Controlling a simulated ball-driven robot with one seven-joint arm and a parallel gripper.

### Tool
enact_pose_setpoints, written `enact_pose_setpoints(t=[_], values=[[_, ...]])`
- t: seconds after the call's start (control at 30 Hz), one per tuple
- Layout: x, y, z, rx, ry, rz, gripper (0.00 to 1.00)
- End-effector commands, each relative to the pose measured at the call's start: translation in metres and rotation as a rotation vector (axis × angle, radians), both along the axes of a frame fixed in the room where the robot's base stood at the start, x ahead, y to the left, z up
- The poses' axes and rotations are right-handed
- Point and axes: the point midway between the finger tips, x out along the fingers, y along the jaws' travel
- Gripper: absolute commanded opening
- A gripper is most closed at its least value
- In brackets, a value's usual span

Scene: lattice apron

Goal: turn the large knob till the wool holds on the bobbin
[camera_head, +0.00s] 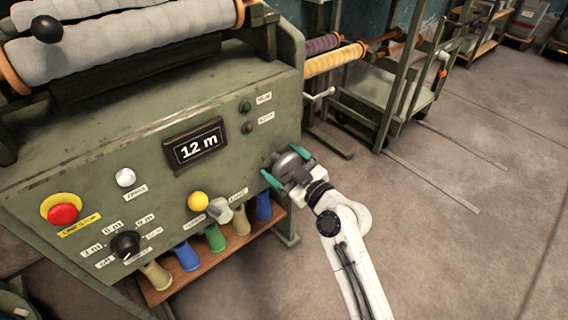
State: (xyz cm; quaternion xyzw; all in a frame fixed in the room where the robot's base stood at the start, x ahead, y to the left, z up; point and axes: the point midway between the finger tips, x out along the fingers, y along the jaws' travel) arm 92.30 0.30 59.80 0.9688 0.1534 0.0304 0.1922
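A black round knob (125,245) with a white mark sits low on the left of the green machine's sloping panel, ringed by small length labels. It looks like the largest dial knob on the panel. Pale grey wool is wound on a thick roller (130,40) with orange end discs at the top of the machine. My gripper (286,166) is at the panel's right end, well right of the black knob. Its teal fingers stand apart. A grey rounded part shows between them; I cannot tell whether it is the gripper's own body.
The panel (90,180) also has a 12 m display (196,146), a red stop button (62,214), a yellow button (198,201) and a grey knob (220,210). Several coloured cones (214,238) stand on a shelf below. A rack (385,85) stands behind. The right floor is clear.

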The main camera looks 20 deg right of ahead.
Motion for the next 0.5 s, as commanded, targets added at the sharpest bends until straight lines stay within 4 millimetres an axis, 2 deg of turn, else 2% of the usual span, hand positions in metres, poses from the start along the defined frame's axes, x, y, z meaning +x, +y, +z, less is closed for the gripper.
enact_pose_setpoints(t=[0.03, 0.3, 0.5], values=[[-0.0001, 0.0000, 0.0000, 0.000, 0.000, 0.000, 0.86], [-0.0003, -0.0001, -0.0002, 0.000, 0.000, 0.000, 0.60], [-0.0004, 0.0000, -0.0003, 0.011, 0.005, 0.000, 0.59]])
